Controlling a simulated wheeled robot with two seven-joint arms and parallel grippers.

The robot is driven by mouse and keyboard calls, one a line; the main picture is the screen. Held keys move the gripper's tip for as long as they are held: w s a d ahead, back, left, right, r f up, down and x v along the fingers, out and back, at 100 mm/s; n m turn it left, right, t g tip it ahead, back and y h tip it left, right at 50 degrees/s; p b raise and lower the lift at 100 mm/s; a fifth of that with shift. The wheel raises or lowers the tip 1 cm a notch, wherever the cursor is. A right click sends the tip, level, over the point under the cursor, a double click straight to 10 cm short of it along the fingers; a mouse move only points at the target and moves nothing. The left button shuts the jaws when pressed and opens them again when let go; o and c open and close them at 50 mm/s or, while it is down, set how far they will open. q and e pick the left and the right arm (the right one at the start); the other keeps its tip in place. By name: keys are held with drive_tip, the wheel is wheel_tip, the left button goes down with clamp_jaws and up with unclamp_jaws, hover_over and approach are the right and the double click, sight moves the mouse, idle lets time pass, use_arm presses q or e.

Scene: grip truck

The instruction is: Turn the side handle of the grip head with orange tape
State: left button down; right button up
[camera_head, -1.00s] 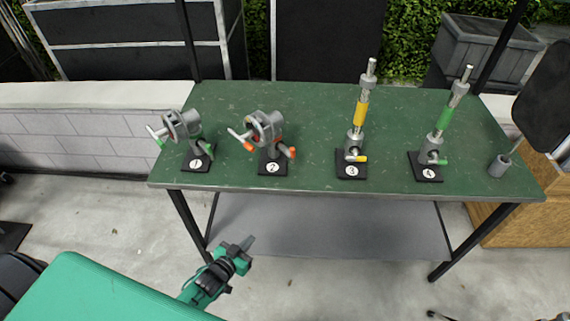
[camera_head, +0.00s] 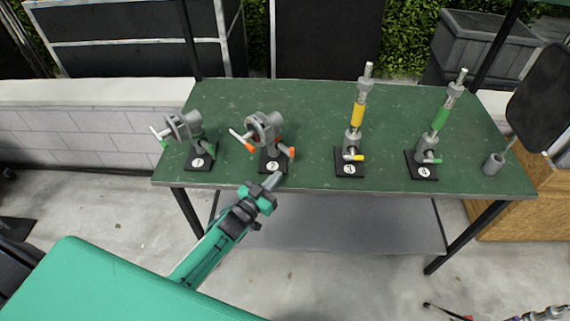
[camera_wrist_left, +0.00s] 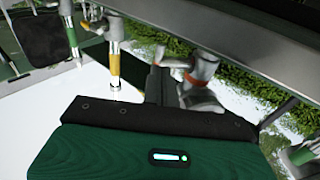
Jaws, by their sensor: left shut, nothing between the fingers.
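The grip head with orange tape (camera_head: 264,125) stands on a black base marked 2 at the left part of the green table. It has an orange-tipped side handle (camera_head: 285,151) at its lower right and another orange-ended handle (camera_head: 247,148) at its left. In the left wrist view this grip head (camera_wrist_left: 203,72) shows right of the middle, blurred. My left gripper (camera_head: 275,181) is shut and empty, at the table's front edge, just in front of base 2. It appears apart from the handle. My right gripper does not show clearly.
A green-taped grip head (camera_head: 186,128) stands left on base 1. A yellow-banded post (camera_head: 357,117) and a green-banded post (camera_head: 440,119) stand to the right. The table's rear is clear.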

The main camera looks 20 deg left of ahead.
sight(287, 176)
use_arm(q)
drive_tip(key=p+x, duration=0.1)
drive_tip(key=x, duration=0.3)
drive_tip(key=shift+r, duration=0.15)
drive_tip(key=shift+w+d, duration=0.25)
drive_tip(key=shift+w, duration=0.4)
drive_tip(key=shift+w+d+f+b, duration=0.15)
drive_tip(key=shift+w+f+b, duration=0.1)
drive_tip(key=shift+f+b, duration=0.35)
drive_tip(key=shift+w+f, duration=0.15)
drive_tip(key=shift+w+d, duration=0.1)
drive_tip(key=shift+w, duration=0.05)
